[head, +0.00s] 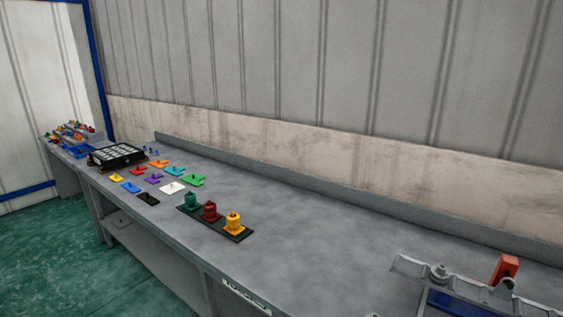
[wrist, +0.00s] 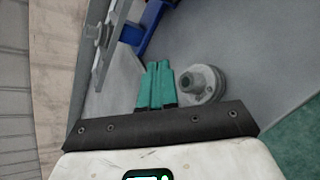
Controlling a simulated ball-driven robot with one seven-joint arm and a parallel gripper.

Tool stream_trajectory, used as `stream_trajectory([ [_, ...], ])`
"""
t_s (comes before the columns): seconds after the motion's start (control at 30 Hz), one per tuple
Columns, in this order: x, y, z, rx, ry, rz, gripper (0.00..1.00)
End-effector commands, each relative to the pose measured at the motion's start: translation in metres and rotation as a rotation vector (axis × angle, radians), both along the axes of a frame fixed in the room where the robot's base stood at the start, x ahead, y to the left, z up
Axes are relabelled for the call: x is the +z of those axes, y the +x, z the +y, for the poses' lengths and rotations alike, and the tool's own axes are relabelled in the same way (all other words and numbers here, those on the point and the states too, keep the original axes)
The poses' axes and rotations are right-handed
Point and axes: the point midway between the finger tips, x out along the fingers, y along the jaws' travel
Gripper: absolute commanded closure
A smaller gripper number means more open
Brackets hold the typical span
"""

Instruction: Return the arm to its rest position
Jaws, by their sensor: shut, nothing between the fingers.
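My gripper (wrist: 158,68) shows in the wrist view with its two teal fingers together and nothing between them. It is over the grey workbench, which also shows in the head view (head: 330,240). A grey round stepped part (wrist: 205,83) appears just right of the fingers; I cannot tell whether they touch it. My arm and gripper are not in the head view.
In the head view, a grey rail (head: 465,288) with a red-orange block (head: 505,268) is at the lower right. A black base (head: 238,234) holds teal, red and yellow parts. Coloured plates and a black case (head: 116,153) lie farther left. The bench middle is clear.

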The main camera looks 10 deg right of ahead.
Motion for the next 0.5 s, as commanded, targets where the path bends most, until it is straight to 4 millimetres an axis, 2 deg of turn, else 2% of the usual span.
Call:
stream_trajectory([
  [0.17, -0.002, -0.036, 0.043, -0.222, 0.408, -0.258, 1.00],
  [0.23, -0.004, -0.051, 0.067, -0.323, 0.592, -0.343, 1.00],
  [0.4, -0.004, -0.083, 0.128, -0.550, 0.982, -0.447, 1.00],
  [0.5, -0.001, -0.100, 0.158, -0.661, 1.143, -0.457, 1.00],
])
